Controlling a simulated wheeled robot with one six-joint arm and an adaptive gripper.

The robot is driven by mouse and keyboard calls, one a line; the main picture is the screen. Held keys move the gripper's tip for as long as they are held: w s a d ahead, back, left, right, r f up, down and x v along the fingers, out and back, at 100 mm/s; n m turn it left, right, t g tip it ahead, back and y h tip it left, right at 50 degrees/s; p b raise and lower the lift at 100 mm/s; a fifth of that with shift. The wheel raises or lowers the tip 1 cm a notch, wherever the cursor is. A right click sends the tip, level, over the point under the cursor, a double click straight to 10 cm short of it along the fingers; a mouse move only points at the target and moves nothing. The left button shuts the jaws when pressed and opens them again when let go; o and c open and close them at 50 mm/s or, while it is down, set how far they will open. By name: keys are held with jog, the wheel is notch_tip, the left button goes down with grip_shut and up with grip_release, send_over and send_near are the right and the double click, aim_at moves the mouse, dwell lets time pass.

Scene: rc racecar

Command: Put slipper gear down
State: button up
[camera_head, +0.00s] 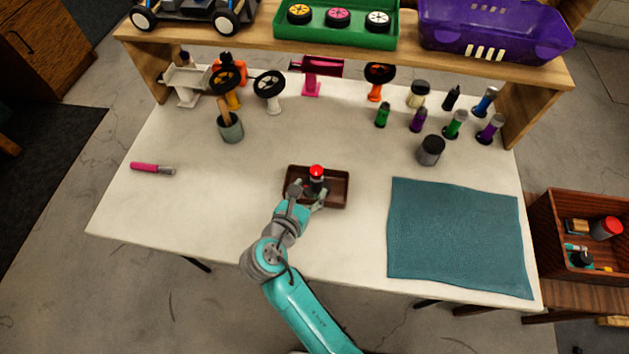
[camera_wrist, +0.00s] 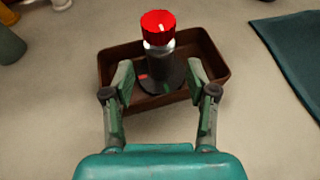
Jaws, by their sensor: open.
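A dark, upright piece with a red knob (camera_head: 316,171) stands in the brown tray (camera_head: 335,200). In the wrist view the red knob (camera_wrist: 158,27) tops a black body, with a dark round disc (camera_wrist: 172,78) low down in the tray (camera_wrist: 217,65). I cannot tell for sure which part is the slipper gear; the disc may be it. My gripper (camera_head: 306,196) is at the tray's near side. In the wrist view my gripper (camera_wrist: 159,84) is open, its fingers apart on either side of the black body, with no clear contact.
A teal mat (camera_head: 458,240) lies to the right. A pink-handled tool (camera_head: 150,168) lies at left. A grey-green cup (camera_head: 230,127), wheels on stands and several small bottles fill the back, under a wooden shelf (camera_head: 240,32). The table around the tray is clear.

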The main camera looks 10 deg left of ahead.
jog(key=v, duration=0.6)
jog(key=shift+s, duration=0.25)
dwell(0.3)
